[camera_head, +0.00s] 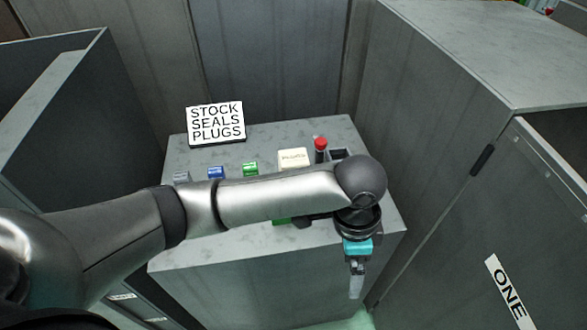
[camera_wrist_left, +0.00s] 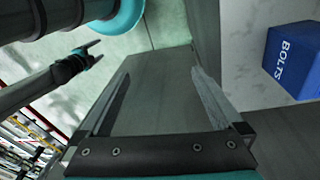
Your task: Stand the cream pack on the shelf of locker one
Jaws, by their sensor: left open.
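The cream pack (camera_head: 293,157) stands on the grey stock table, its lower part behind my left arm. My left gripper (camera_head: 356,283) hangs at the table's front right edge, right of and nearer than the pack. It is open and empty; its spread fingers also show in the left wrist view (camera_wrist_left: 162,75). Locker one (camera_head: 460,150) is at the right, with a ONE label on its door (camera_head: 455,240). A dark gap shows behind the door's top edge; the shelf is hidden. My right gripper (camera_wrist_left: 98,50) shows in the left wrist view, its fingers apart and empty.
A STOCK SEALS PLUGS sign (camera_head: 216,122) stands at the table's back left. Blue (camera_head: 216,172) and green (camera_head: 250,169) blocks and a red-topped item (camera_head: 320,144) flank the pack. A blue BOLTS box (camera_wrist_left: 294,60) shows in the wrist view. Another grey cabinet (camera_head: 75,120) stands left.

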